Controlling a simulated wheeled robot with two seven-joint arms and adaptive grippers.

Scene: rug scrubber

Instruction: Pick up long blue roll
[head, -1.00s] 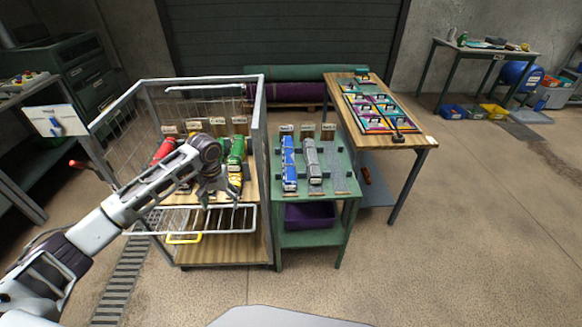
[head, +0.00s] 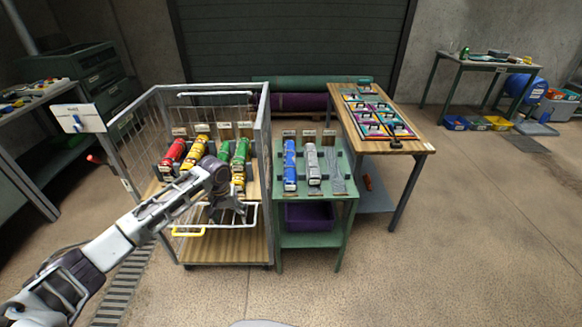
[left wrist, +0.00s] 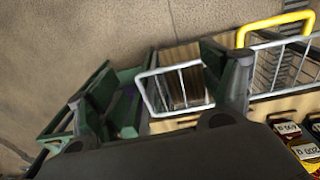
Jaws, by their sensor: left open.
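The long blue roll (head: 290,165) lies lengthwise on the left side of the green stand's top (head: 344,208). A shorter-looking grey roll (head: 313,166) lies just to its right. My left gripper (head: 232,212) is open and empty, over the front of the wire cart, to the left of the blue roll and apart from it. In the left wrist view my open fingers (left wrist: 165,100) frame part of the cart's wire front and a green structure. The blue roll cannot be made out there. My right gripper is not in view.
The wire cart (head: 268,150) holds red, yellow and green rolls; its frame stands between my left gripper and the green stand. A purple bin (head: 308,216) sits on the stand's lower shelf. A wooden table (head: 405,146) stands close on the right. The floor in front is clear.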

